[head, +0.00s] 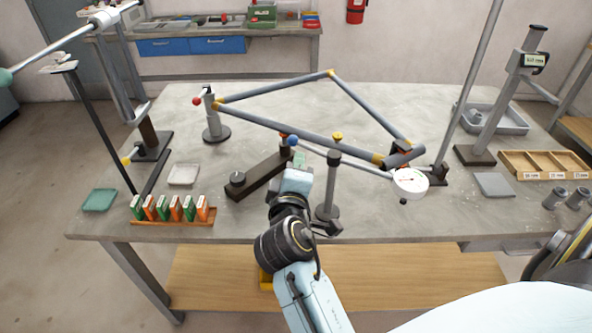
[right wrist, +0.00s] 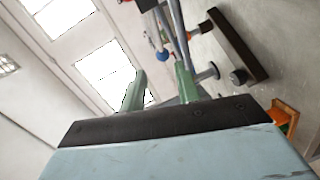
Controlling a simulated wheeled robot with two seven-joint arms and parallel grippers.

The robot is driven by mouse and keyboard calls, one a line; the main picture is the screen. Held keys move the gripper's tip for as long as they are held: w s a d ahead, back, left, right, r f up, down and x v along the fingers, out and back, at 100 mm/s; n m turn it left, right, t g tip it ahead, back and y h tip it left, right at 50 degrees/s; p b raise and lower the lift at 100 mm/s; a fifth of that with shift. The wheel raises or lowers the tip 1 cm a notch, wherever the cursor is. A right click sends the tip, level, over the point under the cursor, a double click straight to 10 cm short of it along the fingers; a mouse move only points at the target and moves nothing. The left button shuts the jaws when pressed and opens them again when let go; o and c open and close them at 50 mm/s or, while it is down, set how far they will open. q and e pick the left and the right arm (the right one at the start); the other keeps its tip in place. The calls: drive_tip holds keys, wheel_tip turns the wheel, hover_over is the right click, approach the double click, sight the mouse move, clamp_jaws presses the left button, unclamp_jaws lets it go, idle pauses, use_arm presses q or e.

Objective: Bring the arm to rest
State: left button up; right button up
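My right arm reaches up from the bottom middle of the head view. Its right gripper (head: 299,164) is over the table beside the frame jig, just below a blue ball knob (head: 292,141). In the right wrist view, its two green fingers (right wrist: 160,76) stand apart with nothing between them. The blue ball knob (right wrist: 162,56) shows beyond the fingertips, apart from them. A grey tube frame (head: 280,123) with gold joints stands on the jig. A dark bar (head: 262,176) lies left of the gripper. My left gripper is not in view.
A dial gauge (head: 410,182) sits farther right. A rack of green and orange blocks (head: 172,209) is at the front left.

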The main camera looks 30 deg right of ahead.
drive_tip(key=shift+f, duration=0.1)
drive_tip(key=s+d+f+m+g+y, duration=0.1)
drive_tip(key=s+f+m+g+y, duration=0.4)
drive_tip(key=s+f, duration=0.55)
drive_tip(key=s+a+f+m+g+y, duration=0.1)
drive_tip(key=s+a+f+g+y, duration=0.15)
drive_tip(key=s, duration=0.35)
drive_tip(key=s+a+f+g+y, duration=0.2)
drive_tip(key=s+a+f, duration=0.1)
drive_tip(key=s, duration=0.3)
wheel_tip(320, 180, down, 27)
drive_tip(key=s+g+b, duration=0.1)
drive_tip(key=s+g, duration=0.1)
drive_tip(key=s, duration=0.1)
drive_tip(key=s+d+f, duration=0.1)
drive_tip(key=s+f, duration=0.6)
drive_tip(key=s+d+f, duration=0.2)
drive_tip(key=s+f, duration=0.5)
drive_tip(key=s, duration=0.1)
drive_tip(key=shift+s+d+g+b, duration=0.2)
drive_tip(key=shift+d+g+b, duration=0.05)
drive_tip(key=shift+g+b, duration=0.1)
